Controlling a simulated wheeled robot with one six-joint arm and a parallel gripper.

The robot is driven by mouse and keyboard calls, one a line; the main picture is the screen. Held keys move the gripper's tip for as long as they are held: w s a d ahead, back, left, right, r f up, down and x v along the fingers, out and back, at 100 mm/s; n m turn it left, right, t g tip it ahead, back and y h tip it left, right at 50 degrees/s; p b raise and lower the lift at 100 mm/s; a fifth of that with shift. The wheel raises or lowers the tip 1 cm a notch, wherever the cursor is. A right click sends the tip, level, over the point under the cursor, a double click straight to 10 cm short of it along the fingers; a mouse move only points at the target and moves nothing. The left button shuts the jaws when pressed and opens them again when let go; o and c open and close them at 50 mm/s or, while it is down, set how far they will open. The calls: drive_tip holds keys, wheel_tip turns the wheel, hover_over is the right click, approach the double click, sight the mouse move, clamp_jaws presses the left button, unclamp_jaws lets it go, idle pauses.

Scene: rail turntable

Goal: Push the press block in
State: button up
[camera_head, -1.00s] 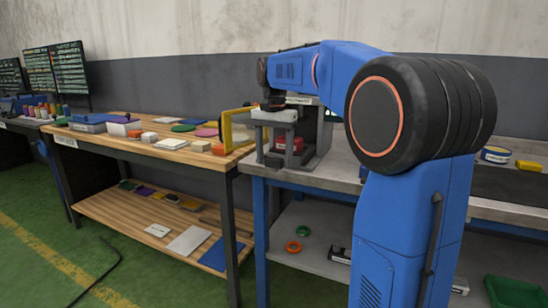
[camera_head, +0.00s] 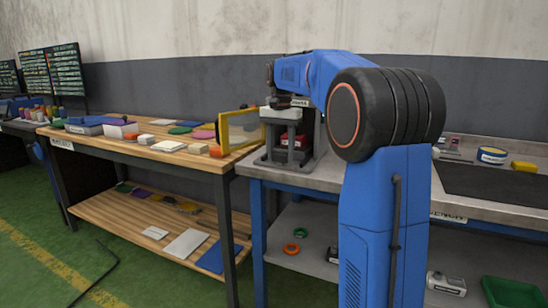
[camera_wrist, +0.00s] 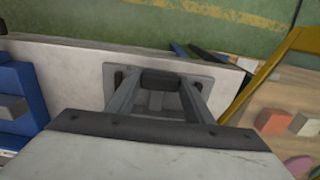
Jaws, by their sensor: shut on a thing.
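The press (camera_head: 318,135) is a dark grey upright housing on the grey metal bench, left of my arm's elbow in the head view. A red part (camera_head: 294,141) shows inside it, partly covered by my gripper. My gripper (camera_head: 286,156) points down at the front of the press, with a pale body and two grey fingers. In the wrist view my gripper (camera_wrist: 160,88) has its fingers on either side of a dark block (camera_wrist: 160,78) and is shut on it. I cannot tell whether this dark block is the press block. The fingers hide part of it.
A yellow-framed panel (camera_head: 220,133) stands just left of the press. The wooden table (camera_head: 130,146) on the left holds several small coloured pieces.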

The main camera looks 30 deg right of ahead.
drive_tip(key=w+d, duration=0.1)
drive_tip(key=d, duration=0.1)
drive_tip(key=w+d, duration=0.2)
drive_tip(key=shift+w, duration=0.1)
drive_tip(key=shift+r, duration=0.1)
drive_tip(key=o, duration=1.5)
drive_tip(key=shift+d, duration=0.1)
wheel_tip(320, 180, up, 17)
drive_tip(key=shift+r, duration=0.1)
